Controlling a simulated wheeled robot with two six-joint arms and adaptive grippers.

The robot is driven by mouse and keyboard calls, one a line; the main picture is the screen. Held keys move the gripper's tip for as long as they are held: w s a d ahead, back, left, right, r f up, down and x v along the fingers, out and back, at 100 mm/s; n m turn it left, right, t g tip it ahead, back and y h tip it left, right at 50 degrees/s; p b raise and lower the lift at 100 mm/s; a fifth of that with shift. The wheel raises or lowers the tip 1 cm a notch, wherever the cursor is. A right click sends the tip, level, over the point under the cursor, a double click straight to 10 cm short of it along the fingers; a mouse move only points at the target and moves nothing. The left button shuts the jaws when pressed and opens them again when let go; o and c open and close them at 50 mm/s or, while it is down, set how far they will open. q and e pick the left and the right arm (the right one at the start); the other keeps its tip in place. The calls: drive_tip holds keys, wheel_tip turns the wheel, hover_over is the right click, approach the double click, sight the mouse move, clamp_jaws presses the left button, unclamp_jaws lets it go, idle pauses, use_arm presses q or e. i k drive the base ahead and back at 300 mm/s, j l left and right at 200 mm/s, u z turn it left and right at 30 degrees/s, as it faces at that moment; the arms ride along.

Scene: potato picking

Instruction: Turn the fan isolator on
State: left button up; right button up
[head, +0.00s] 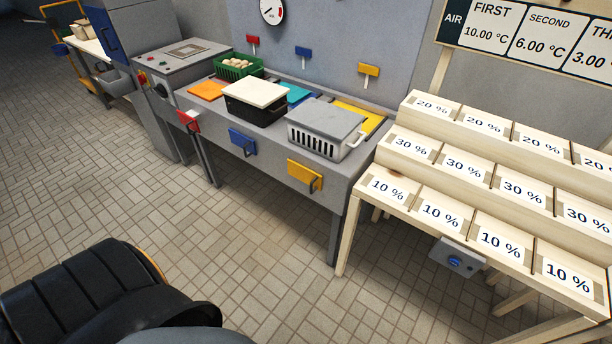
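No label in view names the fan isolator. A small grey box with a round blue part (457,258) is mounted low under the front edge of the wooden rack; its setting is too small to read. A grey cabinet (170,88) at the left end of the bench has small red and yellow controls (144,79) and a round dark part on its front. I cannot tell which of these, if any, is the isolator. Neither of my grippers is in view.
A grey bench (280,150) holds a green crate (238,68), a black lidded crate (255,110) and a grey lidded crate (326,135). The stepped wooden rack (400,205) stands at right. A black ribbed shape (90,300) fills the lower left. Tiled floor (240,240) lies clear before the bench.

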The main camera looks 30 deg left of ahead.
sight(140, 78)
drive_tip(key=u, duration=2.15)
drive_tip(key=i+j+u, duration=0.4)
drive_tip(key=i, duration=0.65)
drive_tip(key=i+u, duration=0.35)
drive_tip(key=i, duration=0.75)
drive_tip(key=i+j+z, duration=0.1)
drive_tip(key=i+z, duration=0.15)
drive_tip(key=i, duration=0.3)
drive_tip(key=i+j+z, duration=0.25)
drive_tip(key=i, duration=0.3)
drive_tip(key=i+j+z, duration=0.2)
drive_tip(key=i, duration=0.3)
drive_tip(key=i+j+z, duration=0.25)
drive_tip(key=i+j, duration=0.2)
drive_tip(key=i, duration=0.05)
